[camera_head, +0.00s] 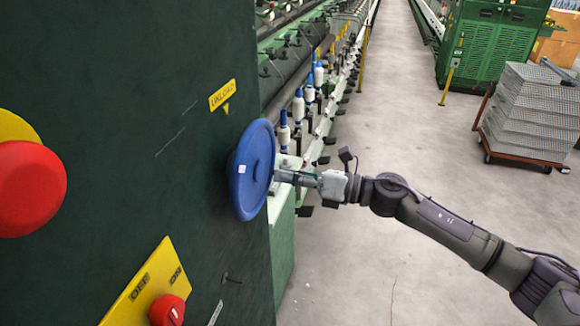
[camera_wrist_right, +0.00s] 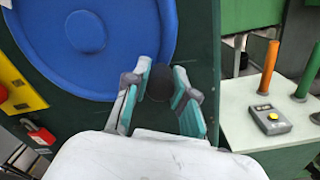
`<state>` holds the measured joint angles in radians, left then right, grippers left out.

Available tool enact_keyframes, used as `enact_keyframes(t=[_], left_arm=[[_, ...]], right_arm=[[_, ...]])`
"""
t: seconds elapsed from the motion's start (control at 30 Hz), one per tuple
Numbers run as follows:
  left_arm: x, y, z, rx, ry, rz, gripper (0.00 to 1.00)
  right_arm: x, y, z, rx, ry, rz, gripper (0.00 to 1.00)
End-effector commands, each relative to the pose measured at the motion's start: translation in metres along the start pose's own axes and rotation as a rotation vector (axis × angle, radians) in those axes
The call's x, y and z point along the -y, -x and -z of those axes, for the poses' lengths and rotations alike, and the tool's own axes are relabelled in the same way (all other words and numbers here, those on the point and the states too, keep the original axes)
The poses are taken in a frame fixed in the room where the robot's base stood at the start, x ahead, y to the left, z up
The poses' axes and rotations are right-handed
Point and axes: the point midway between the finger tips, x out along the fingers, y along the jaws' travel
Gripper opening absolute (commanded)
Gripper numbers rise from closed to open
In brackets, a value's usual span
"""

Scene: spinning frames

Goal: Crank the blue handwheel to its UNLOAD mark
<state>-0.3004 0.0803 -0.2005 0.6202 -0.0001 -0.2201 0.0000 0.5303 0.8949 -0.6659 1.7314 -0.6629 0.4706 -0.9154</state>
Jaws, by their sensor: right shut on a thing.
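The blue handwheel (camera_head: 252,165) is mounted on the dark green panel, seen nearly edge-on in the head view. A small white mark (camera_head: 241,169) sits on its face. The yellow UNLOAD plate (camera_head: 222,95), with a triangle pointing down, is on the panel above and left of the wheel. In the right wrist view the wheel (camera_wrist_right: 95,45) fills the upper left. My right gripper (camera_head: 284,177) is at the wheel's right side, its fingers (camera_wrist_right: 160,92) shut on a dark round crank handle (camera_wrist_right: 158,82) near the rim. My left gripper is not in view.
A red button (camera_head: 28,188) and a yellow plate with a red switch (camera_head: 166,310) stick out from the panel at left. Bobbins (camera_head: 298,105) line the frame behind the wheel. A loaded cart (camera_head: 530,110) stands back right. The floor aisle (camera_head: 390,130) is clear.

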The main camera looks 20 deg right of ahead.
Motion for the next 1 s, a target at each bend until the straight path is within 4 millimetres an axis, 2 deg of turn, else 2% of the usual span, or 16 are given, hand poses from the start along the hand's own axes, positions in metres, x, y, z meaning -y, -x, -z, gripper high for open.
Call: enact_keyframes(t=[0.2, 0.6, 1.0], left_arm=[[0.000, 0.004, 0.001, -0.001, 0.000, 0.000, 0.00], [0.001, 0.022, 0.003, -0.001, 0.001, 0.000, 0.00], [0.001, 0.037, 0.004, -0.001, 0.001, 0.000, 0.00]], right_arm=[[-0.007, 0.000, 0.019, 0.002, -0.212, -0.002, 0.00], [-0.025, -0.001, 0.045, 0.012, -0.579, -0.001, 0.00], [-0.040, -0.001, 0.059, 0.019, -0.816, -0.001, 0.00]])
